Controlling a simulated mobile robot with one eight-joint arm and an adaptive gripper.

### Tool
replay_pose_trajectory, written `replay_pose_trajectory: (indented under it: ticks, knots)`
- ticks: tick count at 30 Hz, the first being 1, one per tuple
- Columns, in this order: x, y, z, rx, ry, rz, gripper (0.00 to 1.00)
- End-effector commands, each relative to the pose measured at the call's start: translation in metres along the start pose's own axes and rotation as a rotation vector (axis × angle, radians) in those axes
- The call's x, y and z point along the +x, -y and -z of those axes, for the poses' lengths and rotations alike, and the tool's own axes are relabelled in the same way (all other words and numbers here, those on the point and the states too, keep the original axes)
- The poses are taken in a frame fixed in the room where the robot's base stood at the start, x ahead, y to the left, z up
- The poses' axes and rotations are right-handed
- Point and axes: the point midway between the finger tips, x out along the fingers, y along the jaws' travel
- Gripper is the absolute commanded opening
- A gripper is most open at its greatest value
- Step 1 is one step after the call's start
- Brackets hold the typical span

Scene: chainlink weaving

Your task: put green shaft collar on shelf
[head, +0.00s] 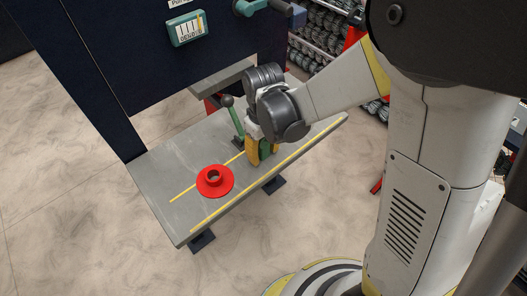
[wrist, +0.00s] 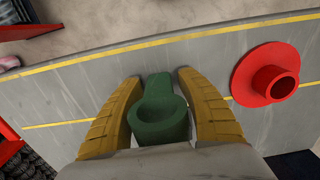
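The green shaft collar (wrist: 160,122) is a ring with a narrow tab, seen in the wrist view between my two yellow fingers. My gripper (wrist: 158,78) reaches down around it, with narrow gaps beside the tab at the fingertips. Whether the fingers touch the ring's sides is hard to tell. The grey slab (head: 165,185) with yellow lines looks like a shelf or bench top beside a dark cabinet.
A red flanged collar (head: 215,180) sits on the slab, left of my gripper in the head view; it is at right in the wrist view (wrist: 265,75). A green lever with a dark knob (head: 235,118) stands close behind my gripper. The slab's left end is clear.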

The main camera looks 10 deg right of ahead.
Motion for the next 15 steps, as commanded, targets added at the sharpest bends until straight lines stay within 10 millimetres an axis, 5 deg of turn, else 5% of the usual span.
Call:
replay_pose_trajectory:
  ticks: [8,15]
  knots:
    - [-0.007,0.000,0.000,0.000,0.000,0.000,0.45]
    - [-0.056,0.000,0.000,0.000,0.000,0.000,0.45]
